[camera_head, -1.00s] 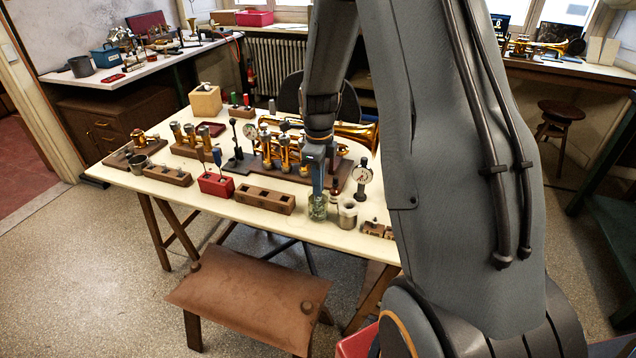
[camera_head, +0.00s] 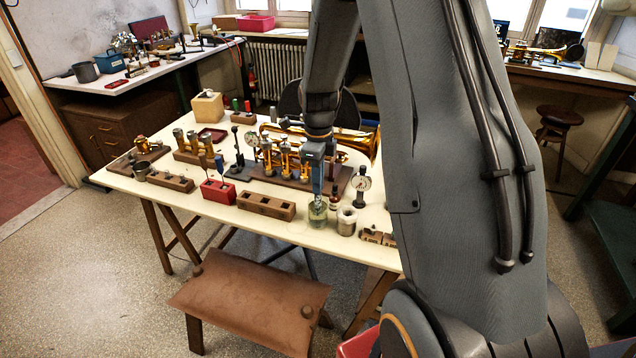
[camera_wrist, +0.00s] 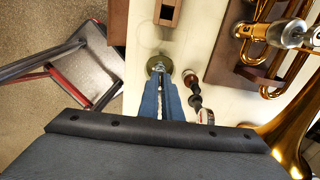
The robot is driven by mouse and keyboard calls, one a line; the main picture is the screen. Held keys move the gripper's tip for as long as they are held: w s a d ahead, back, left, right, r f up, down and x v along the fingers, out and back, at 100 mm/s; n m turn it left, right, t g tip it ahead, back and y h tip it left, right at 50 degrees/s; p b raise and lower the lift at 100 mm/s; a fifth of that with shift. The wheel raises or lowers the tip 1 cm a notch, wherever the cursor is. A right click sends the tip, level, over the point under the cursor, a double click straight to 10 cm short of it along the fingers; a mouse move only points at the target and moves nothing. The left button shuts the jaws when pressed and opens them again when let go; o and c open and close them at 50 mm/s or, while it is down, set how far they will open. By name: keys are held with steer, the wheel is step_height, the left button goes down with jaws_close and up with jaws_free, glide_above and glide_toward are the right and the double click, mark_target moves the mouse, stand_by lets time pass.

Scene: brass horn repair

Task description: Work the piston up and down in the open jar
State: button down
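The open glass jar (camera_head: 318,212) stands near the front edge of the cream table (camera_head: 150,185) and holds a pale liquid. My gripper (camera_head: 318,192) points straight down over the jar's mouth. In the wrist view, its blue fingers (camera_wrist: 160,103) are close together around a thin silvery piece, which I take to be the piston (camera_wrist: 159,72). The piece reaches down into the round mouth of the jar (camera_wrist: 150,66). Most of the piston is hidden by the fingers and the jar, so its exact depth cannot be told.
A pale metal cup (camera_head: 347,221) and a small dark bottle (camera_head: 334,196) stand close right of the jar. A dial gauge (camera_head: 361,185) is behind them. A wooden block with slots (camera_head: 266,204) lies to the left, beside a red box (camera_head: 218,192). The brass trumpet (camera_head: 345,143) lies behind.

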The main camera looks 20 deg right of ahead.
steer(key=shift+f+b, duration=0.75)
steer(key=shift+f, duration=1)
steer(key=shift+r+p, duration=1.35)
steer(key=shift+r, duration=0.5)
steer(key=shift+f, duration=0.2)
steer(key=shift+f+b, duration=0.85)
steer(key=shift+f, duration=0.8)
steer(key=shift+r+p, duration=1.3)
steer(key=shift+r, duration=0.55)
steer(key=shift+f, duration=0.1)
steer(key=shift+f+b, duration=0.8)
steer(key=shift+f, duration=0.95)
steer(key=shift+r+p, duration=1.2)
steer(key=shift+r, duration=0.65)
